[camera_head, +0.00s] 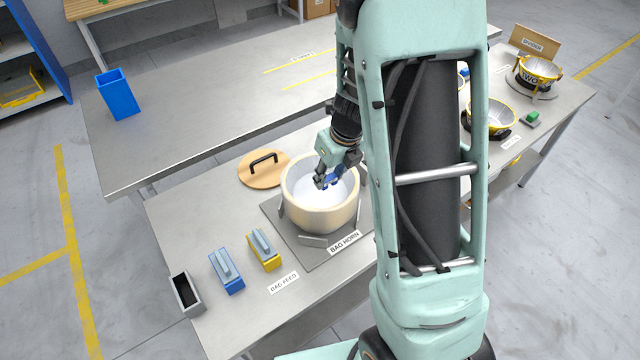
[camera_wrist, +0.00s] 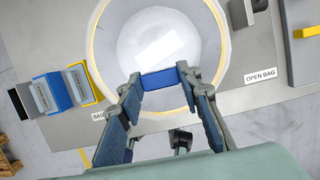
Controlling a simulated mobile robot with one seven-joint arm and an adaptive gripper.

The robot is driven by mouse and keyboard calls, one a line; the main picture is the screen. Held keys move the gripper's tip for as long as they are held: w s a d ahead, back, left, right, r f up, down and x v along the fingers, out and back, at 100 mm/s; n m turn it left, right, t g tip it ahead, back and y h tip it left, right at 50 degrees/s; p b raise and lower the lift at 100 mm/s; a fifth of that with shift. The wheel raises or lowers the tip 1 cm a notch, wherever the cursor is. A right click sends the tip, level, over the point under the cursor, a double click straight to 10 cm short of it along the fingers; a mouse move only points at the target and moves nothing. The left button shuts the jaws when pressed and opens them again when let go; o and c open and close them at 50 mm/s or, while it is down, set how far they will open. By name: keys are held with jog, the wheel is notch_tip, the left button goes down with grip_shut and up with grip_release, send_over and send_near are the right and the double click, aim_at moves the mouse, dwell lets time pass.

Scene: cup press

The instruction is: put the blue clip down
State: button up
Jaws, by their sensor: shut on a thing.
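My gripper (camera_head: 327,180) is shut on the blue clip (camera_wrist: 160,79), a short blue bar held crosswise between the fingertips. In the wrist view my gripper (camera_wrist: 159,84) reaches over the near rim of a cream round pot (camera_wrist: 188,117). In the head view the clip (camera_head: 333,183) shows as a small blue patch at the fingers, partly hidden by them, at the mouth of the pot (camera_head: 318,218). A pale lining and a white rectangle (camera_wrist: 160,46) show inside the pot. I cannot tell how high the clip is above the lining.
A wooden lid (camera_head: 250,177) with a black handle lies behind the pot. Left of it stand a yellow block (camera_head: 266,258), a blue block (camera_head: 228,284) and an open grey box (camera_head: 186,294). A blue bin (camera_head: 117,95) stands on the back table, which has free room.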

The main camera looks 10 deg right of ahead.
aim_at(328, 178)
jog(key=w+f, duration=0.1)
jog(key=f, duration=0.1)
jog(key=w+a+f, duration=0.1)
jog(key=w+f, duration=0.1)
jog(key=shift+a, duration=0.1)
jog(key=shift+s+b+x, duration=0.2)
jog(key=shift+b+x, duration=0.25)
jog(key=shift+x, duration=1.3)
jog(key=shift+f, duration=0.15)
jog(key=o, duration=0.9)
jog(key=shift+c, duration=0.2)
jog(key=p+v, duration=0.2)
jog(key=v, duration=1)
jog(key=shift+s+p, duration=0.1)
jog(key=shift+p, duration=0.2)
